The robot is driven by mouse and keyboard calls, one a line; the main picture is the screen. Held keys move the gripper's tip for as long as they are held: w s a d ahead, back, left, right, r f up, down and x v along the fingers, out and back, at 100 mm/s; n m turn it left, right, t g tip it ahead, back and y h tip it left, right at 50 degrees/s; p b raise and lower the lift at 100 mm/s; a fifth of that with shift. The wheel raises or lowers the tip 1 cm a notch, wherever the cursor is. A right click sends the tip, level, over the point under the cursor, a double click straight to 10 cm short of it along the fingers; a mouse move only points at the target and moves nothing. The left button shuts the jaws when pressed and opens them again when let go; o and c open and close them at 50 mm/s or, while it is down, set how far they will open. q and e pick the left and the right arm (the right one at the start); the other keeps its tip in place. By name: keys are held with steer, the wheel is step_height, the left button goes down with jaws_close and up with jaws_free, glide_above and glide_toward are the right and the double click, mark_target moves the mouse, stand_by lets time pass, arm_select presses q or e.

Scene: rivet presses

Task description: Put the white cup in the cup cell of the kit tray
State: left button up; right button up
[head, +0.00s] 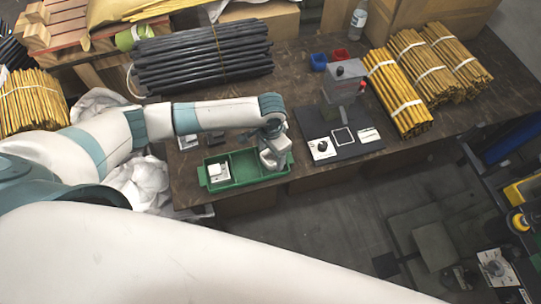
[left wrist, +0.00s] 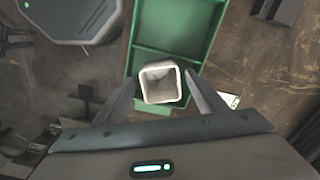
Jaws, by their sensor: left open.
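The green kit tray (head: 245,183) lies near the table's front edge. My left gripper (head: 270,160) is over its right end, pointing down. In the left wrist view the white cup (left wrist: 160,83), square with rounded corners and its mouth up, shows within the outline of the tray's end cell. My left gripper's fingers (left wrist: 162,80) are open, one on each side of the cup, with gaps visible. In the head view the gripper mostly hides the cup. A small white block (head: 218,171) sits in the tray's left cell. The middle cell looks empty. My right gripper is out of view.
A dark press mat (head: 343,149) with a grey press (head: 343,85) stands right of the tray. Blue (head: 318,61) and red (head: 340,54) bins stand behind. Bundles of black rods (head: 200,60) and yellow rods (head: 398,95) lie at the back and right.

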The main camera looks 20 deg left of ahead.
mark_target(271, 163)
arm_select(q)
step_height(271, 163, up, 11)
steer(key=b, duration=0.1)
steer(key=shift+f+b, duration=0.15)
steer(key=shift+b, duration=0.15)
stand_by(0.7)
